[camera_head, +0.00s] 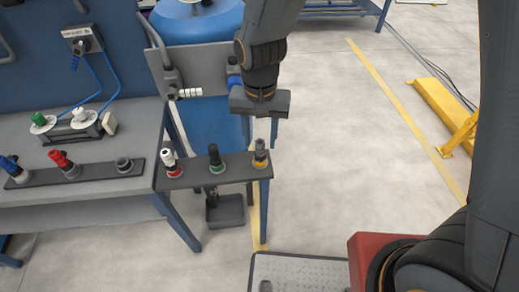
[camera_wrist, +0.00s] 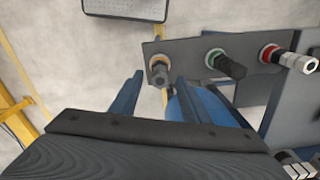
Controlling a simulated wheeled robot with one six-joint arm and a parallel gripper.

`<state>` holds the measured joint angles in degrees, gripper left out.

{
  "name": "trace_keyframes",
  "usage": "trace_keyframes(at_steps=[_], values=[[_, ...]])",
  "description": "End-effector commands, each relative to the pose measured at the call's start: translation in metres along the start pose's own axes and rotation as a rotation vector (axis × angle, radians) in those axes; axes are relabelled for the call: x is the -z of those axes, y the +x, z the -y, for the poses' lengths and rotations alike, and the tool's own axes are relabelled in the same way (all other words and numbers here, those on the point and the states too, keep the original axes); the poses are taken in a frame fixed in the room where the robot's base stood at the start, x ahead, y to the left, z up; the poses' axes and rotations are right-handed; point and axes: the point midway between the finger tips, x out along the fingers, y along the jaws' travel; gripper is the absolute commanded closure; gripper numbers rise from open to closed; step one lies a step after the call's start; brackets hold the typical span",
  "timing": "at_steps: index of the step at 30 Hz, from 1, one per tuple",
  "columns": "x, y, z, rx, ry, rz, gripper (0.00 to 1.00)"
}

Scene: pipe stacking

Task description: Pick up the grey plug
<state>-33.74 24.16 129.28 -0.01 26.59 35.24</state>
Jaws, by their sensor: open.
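The grey plug (camera_head: 260,158) stands upright in a yellow-ringed socket at the right end of a dark shelf plate (camera_head: 190,178). It also shows in the wrist view (camera_wrist: 159,73), where it appears between my two fingertips. My gripper (camera_head: 261,134) is open and points down just above the plug. No contact shows, and the exact height gap is hard to tell.
A dark green-ringed plug (camera_head: 216,160) and a white red-ringed plug (camera_head: 169,163) stand left on the same plate. Red (camera_head: 63,163) and blue (camera_head: 12,168) plugs are on the workbench. A grey bin (camera_head: 226,211) sits below.

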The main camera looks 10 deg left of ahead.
Motion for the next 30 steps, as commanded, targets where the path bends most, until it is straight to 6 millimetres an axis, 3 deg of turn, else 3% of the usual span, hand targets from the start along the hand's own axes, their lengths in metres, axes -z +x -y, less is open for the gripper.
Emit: trace_keyframes(at_steps=[7, 17, 19, 25, 30], values=[[0.001, 0.027, 0.0, -0.001, 0.0, 0.002, 0.58], [0.002, 0.033, 0.0, 0.001, 0.0, -0.001, 0.58], [0.002, 0.033, 0.0, 0.001, 0.0, -0.001, 0.65], [0.002, 0.033, 0.0, 0.0, 0.0, -0.001, 0.98], [0.002, 0.032, 0.0, 0.0, 0.0, -0.001, 1.0]])
